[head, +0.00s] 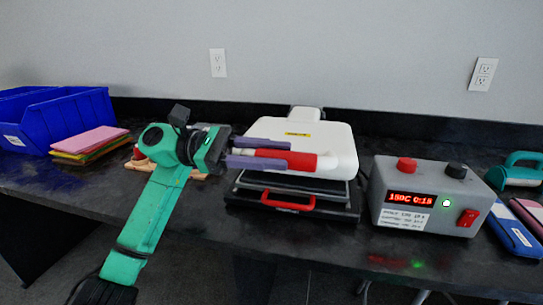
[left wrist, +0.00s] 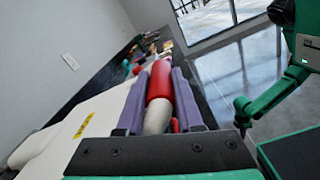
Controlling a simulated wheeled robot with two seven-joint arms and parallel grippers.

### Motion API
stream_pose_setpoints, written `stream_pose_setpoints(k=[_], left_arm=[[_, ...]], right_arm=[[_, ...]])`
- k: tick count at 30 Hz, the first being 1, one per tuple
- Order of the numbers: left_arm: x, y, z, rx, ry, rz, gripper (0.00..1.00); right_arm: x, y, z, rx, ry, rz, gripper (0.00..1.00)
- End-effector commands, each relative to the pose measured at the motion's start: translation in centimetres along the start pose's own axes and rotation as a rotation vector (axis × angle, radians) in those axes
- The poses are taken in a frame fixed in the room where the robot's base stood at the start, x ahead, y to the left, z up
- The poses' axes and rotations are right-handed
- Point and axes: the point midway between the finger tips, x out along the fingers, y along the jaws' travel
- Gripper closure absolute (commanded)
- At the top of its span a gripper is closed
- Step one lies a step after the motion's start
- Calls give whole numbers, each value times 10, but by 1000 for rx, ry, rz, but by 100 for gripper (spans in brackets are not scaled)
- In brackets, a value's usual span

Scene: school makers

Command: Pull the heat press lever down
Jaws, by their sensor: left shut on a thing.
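The heat press (head: 322,135) stands on the black table, with a white top, a dark lower part and a red front handle (head: 288,201). Its lever (head: 325,164) is a white bar with a red grip, lying low across the front of the white top. My left gripper (head: 285,153) reaches in from the left with its purple fingers on either side of the red grip. In the left wrist view the red grip (left wrist: 159,82) lies between the fingers, and the gripper is shut on it. My right gripper is not in the head view.
A grey control box (head: 425,195) with a lit red display stands right of the press.

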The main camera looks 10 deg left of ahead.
Motion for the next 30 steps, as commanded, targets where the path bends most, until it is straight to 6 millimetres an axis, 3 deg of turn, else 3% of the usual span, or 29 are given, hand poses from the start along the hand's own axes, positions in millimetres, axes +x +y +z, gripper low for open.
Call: stream_pose_setpoints(k=[1, 6, 7, 9, 22, 26, 30], left_arm=[[4, -6, -16, -27, 26, -22, 100], [3, -6, -17, -28, 26, -22, 100], [3, -6, -17, -28, 26, -22, 61], [3, -6, -17, -28, 27, -22, 37], [-3, -5, -17, -30, 28, -19, 37], [-29, -5, -16, -28, 28, -14, 37], [-72, -5, -12, -24, 28, -11, 37]], right_arm=[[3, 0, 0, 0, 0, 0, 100], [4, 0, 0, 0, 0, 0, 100], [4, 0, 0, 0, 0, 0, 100], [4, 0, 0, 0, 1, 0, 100], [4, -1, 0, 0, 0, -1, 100], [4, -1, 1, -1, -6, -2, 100], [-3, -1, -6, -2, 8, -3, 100]])
